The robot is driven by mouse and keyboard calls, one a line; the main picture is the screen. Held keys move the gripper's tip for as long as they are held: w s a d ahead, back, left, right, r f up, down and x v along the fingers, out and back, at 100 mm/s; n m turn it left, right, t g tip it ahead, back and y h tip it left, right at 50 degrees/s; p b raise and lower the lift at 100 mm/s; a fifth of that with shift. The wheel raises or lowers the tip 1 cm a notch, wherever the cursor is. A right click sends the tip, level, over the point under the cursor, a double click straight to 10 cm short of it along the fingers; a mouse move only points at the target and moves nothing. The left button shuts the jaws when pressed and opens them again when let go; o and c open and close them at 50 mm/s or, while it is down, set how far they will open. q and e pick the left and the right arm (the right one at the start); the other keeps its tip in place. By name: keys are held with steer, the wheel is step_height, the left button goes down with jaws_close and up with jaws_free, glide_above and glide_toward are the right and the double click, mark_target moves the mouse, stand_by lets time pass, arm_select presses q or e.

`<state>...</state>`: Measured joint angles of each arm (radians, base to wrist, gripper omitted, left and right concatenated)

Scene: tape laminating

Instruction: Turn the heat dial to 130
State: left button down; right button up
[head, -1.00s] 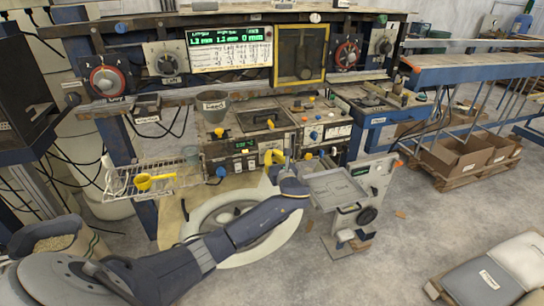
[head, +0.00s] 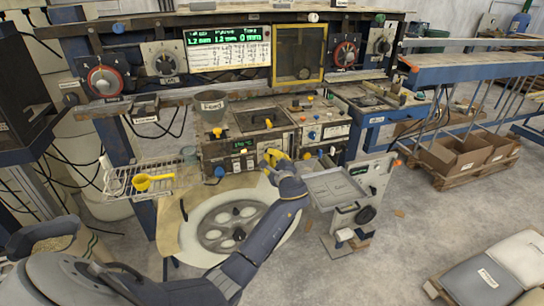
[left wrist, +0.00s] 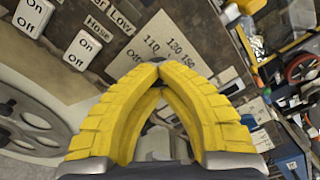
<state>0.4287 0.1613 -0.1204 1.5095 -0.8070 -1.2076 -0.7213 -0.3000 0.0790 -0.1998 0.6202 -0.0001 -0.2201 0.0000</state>
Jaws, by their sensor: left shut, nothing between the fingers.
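Contact with the dial cannot be told. In the head view my left gripper (head: 270,158) is at the lower front of the machine (head: 245,140). A small green readout (head: 240,143) there is too small to read surely.
Hose and Power switches (left wrist: 83,48) lie left of the fingers in the left wrist view. A wire rack with a yellow scoop (head: 150,181) is at left.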

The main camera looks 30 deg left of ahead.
arm_select(q)
steer(key=n, duration=1.1)
steer(key=shift+s+a+f, duration=0.15)
steer(key=shift+s+a, duration=0.1)
steer(key=shift+a, duration=0.05)
steer(key=shift+s+f, duration=0.1)
steer(key=shift+f, duration=0.1)
steer(key=c, duration=2.1)
jaws_free()
steer(key=shift+c, duration=0.2)
steer(key=o, duration=0.7)
steer(key=shift+c, duration=0.2)
steer(key=o, duration=0.4)
steer(key=shift+a+n, duration=0.2)
steer(key=shift+n, duration=0.1)
steer(key=shift+o, duration=0.7)
steer(key=shift+d+r, duration=0.1)
steer(key=shift+d, duration=0.15)
